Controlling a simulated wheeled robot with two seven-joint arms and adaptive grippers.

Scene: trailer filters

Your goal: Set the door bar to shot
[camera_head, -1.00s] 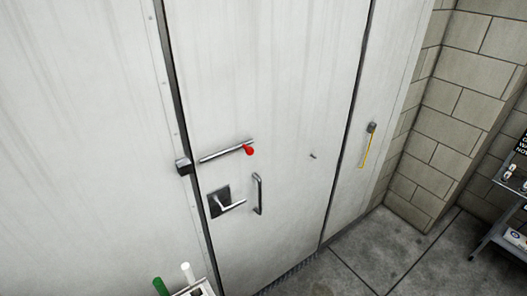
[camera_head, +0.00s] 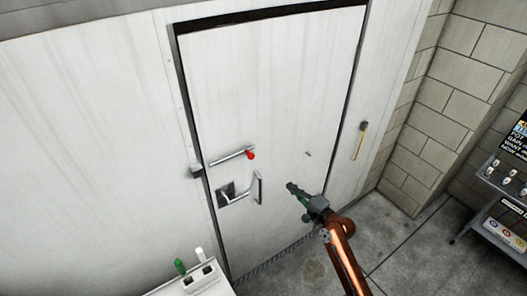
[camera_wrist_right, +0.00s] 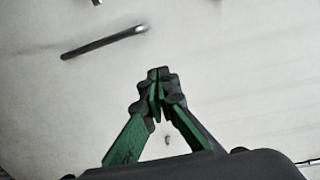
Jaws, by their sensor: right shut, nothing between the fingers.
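The door bar (camera_head: 228,158) is a thin metal rod with a red knob (camera_head: 250,155) at its right end, lying nearly level on the white door (camera_head: 265,80). The red knob does not show there. My left gripper is not in view.
Below the bar are a lever handle (camera_head: 234,198) and a grab handle (camera_head: 259,188). A small pin (camera_head: 308,154) sticks out right of the knob. A white box (camera_head: 201,279) with green and white sticks stands lower left. A rack (camera_head: 505,190) is at right.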

